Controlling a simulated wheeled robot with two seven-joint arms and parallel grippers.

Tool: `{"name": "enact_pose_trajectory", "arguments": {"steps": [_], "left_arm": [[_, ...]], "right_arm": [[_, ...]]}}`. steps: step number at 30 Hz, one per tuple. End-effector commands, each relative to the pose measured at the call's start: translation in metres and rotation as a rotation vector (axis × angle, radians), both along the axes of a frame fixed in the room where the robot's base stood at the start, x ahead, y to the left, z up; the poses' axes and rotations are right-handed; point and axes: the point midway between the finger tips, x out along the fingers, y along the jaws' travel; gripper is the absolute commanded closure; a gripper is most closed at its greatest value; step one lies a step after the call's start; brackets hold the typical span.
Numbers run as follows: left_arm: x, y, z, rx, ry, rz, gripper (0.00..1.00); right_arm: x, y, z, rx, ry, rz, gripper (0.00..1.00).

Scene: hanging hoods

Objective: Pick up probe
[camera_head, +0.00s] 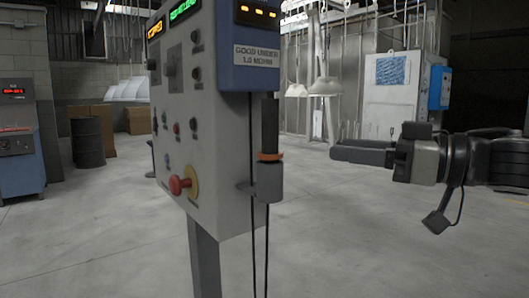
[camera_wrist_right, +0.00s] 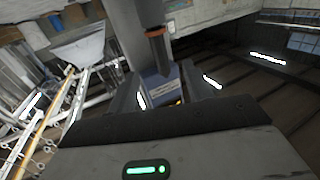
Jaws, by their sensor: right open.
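The probe (camera_head: 269,128) is a dark upright cylinder with an orange ring near its lower end. It sits in a grey cup holder (camera_head: 269,182) on the side of the control panel, below the blue meter box (camera_head: 257,45). My right gripper (camera_head: 335,148) comes in from the right, open and empty. In the head view it points left towards the probe, with a gap between them. In the right wrist view the probe (camera_wrist_right: 157,50) shows upside down near the top middle, with the meter box (camera_wrist_right: 163,86) below it. My left gripper is not in view.
The grey control panel (camera_head: 215,130) stands on a post (camera_head: 204,258), with a red knob (camera_head: 179,185) on its face. Thin black cables (camera_head: 253,245) hang below the meter box. A white cabinet (camera_head: 402,95) stands behind my right arm. The floor to the right is clear.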

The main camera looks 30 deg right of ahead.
Motion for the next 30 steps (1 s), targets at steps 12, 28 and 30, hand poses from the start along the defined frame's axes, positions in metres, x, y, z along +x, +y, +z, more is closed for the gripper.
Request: {"name": "enact_pose_trajectory", "arguments": {"steps": [12,28,30], "left_arm": [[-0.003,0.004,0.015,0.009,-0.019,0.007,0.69],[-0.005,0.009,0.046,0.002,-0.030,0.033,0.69],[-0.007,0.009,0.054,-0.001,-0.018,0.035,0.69]], "right_arm": [[0.071,0.037,0.003,0.002,0.002,0.006,0.49],[0.114,0.053,0.008,0.007,0.005,0.002,0.49],[0.120,0.057,0.012,0.007,0.002,0.004,0.49]]}}
